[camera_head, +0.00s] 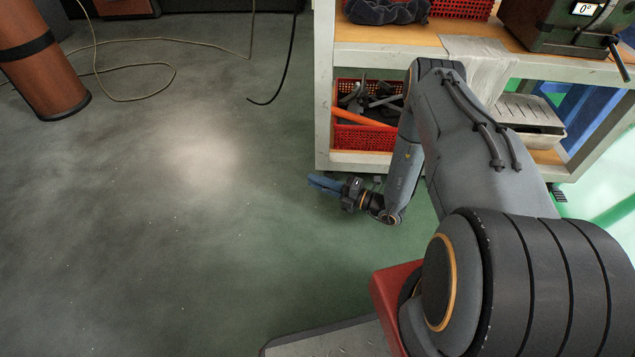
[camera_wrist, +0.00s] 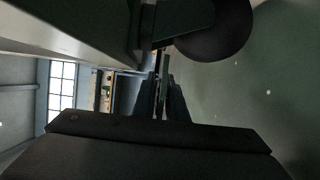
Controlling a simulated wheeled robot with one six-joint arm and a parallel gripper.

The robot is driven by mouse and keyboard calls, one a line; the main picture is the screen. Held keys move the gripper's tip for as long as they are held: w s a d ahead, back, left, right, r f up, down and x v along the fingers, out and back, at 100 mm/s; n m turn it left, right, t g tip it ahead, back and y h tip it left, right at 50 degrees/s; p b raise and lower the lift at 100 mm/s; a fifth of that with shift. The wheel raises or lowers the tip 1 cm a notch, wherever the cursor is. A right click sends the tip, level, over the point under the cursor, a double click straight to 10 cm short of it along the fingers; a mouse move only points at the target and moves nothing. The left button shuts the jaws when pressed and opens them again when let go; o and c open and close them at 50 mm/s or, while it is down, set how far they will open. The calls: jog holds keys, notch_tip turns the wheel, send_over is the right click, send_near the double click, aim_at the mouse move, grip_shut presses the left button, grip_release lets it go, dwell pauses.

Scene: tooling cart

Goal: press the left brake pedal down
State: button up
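The cart (camera_head: 324,95) stands on the right, with a pale frame and wooden shelves. In the wrist view, a dark round caster wheel (camera_wrist: 222,32) shows at the top, beside a dark bracket (camera_wrist: 178,18) under the cart's frame (camera_wrist: 75,38). I cannot make out the left brake pedal clearly against these dark parts. In the head view, my gripper (camera_head: 312,182) is low near the floor, in front of the cart's lower left corner. Its blue fingers lie close together and look shut and empty. They also show in the wrist view (camera_wrist: 162,72), pointing towards the caster area.
A red basket (camera_head: 360,138) of tools sits on the cart's lower shelf, with an orange handle sticking out. A metal tray (camera_head: 528,112) is at right. The floor left of my gripper is clear.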

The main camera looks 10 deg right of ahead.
grip_shut()
jog(key=shift+f+n+b, duration=0.3)
jog(key=shift+n+b, duration=0.1)
jog(key=shift+n, duration=0.1)
jog(key=shift+n+t+y, duration=0.3)
jog(key=shift+n+y, duration=0.1)
jog(key=shift+n, duration=0.3)
jog(key=shift+o, duration=1.9)
grip_release()
